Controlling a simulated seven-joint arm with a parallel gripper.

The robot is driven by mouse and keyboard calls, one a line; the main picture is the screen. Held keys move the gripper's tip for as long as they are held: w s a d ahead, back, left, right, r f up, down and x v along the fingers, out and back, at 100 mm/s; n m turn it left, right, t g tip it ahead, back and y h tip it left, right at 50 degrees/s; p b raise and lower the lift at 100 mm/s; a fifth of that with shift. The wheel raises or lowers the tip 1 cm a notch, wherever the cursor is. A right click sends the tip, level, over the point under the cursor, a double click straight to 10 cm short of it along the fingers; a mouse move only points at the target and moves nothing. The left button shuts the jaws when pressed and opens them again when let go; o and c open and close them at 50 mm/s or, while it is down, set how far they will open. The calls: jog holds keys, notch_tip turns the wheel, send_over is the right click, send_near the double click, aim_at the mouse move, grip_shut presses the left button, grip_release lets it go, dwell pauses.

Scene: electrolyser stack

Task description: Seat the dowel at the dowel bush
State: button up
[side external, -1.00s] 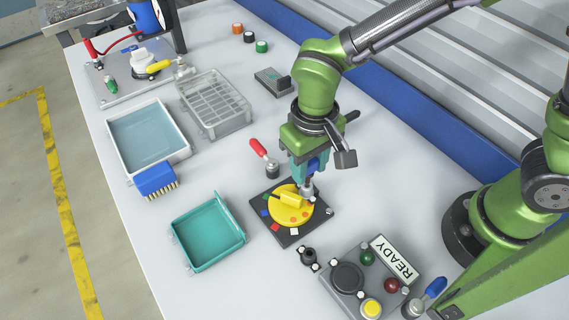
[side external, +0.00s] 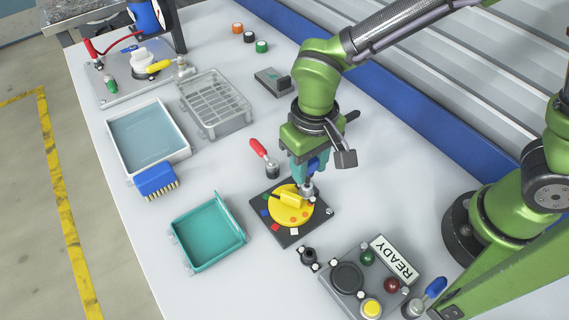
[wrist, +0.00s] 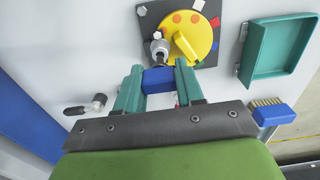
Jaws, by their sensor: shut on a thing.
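My gripper (side external: 308,176) is shut on a blue block-like grip (wrist: 158,80), which seems to be the dowel's handle; it sits between the teal fingers in the wrist view. A short dark stem runs from it to a round grey metal collar (wrist: 160,47), which appears to be the dowel bush. The collar (side external: 307,191) is at the edge of a yellow disc (wrist: 192,41) with a raised yellow bar, on a black square plate (side external: 259,188). The dowel's tip is hidden, and I cannot tell how deep it sits.
A red-handled tool (side external: 258,148) stands just behind the plate. A teal tray (side external: 213,265) lies to the left, with a blue brush (side external: 156,180) beyond it. A small black fitting (side external: 309,257) and a control box (side external: 346,304) with a READY sign are in front.

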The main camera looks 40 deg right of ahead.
jog(key=shift+f, duration=1.75)
jog(key=o, duration=1.1)
jog(key=shift+r, duration=0.1)
notch_tip(320, 180, up, 17)
